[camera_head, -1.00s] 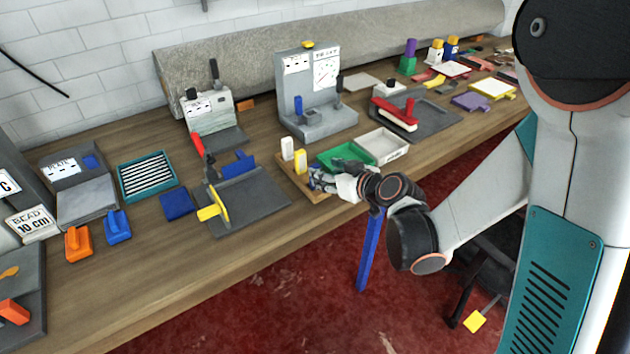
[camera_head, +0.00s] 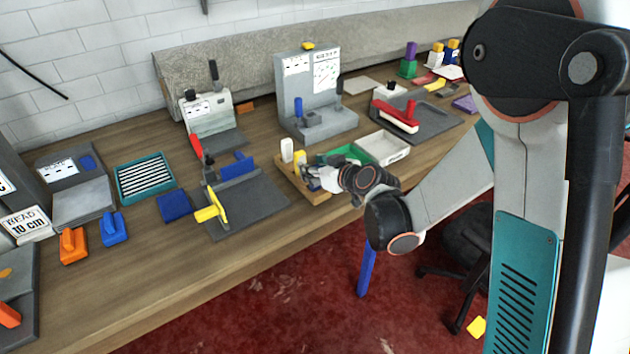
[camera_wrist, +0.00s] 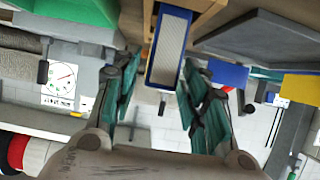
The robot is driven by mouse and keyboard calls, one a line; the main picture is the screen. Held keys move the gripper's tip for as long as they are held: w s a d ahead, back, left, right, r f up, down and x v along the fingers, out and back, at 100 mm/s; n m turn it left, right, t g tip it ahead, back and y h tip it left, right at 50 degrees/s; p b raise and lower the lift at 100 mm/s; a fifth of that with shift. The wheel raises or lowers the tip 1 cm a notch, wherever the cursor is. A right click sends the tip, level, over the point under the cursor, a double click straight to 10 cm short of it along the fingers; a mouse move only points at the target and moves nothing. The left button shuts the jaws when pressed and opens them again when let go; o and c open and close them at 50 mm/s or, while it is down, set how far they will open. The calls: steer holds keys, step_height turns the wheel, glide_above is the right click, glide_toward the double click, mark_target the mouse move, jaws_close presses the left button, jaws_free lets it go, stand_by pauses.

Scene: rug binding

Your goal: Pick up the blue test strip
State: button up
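The blue test strip (camera_wrist: 170,48) shows in the wrist view as a blue-edged piece with a pale grey textured middle. It lies at the wooden holder (camera_wrist: 212,17), between and just beyond my gripper's fingertips. My gripper (camera_wrist: 160,72) is open, with a teal finger on each side of the strip and visible space around it. In the head view my gripper (camera_head: 308,177) is low over the wooden holder (camera_head: 290,184) at the bench's front edge. The strip cannot be made out clearly there, as my gripper covers that spot.
White and yellow blocks (camera_head: 299,160) stand at the holder's back. A green tray (camera_head: 345,152) and a white tray (camera_head: 383,147) lie to the right. A dark board with a yellow handle (camera_head: 213,208) lies to the left. A grey gauge stand (camera_head: 318,100) is behind.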

jaws_close()
steer(key=shift+r, duration=0.1)
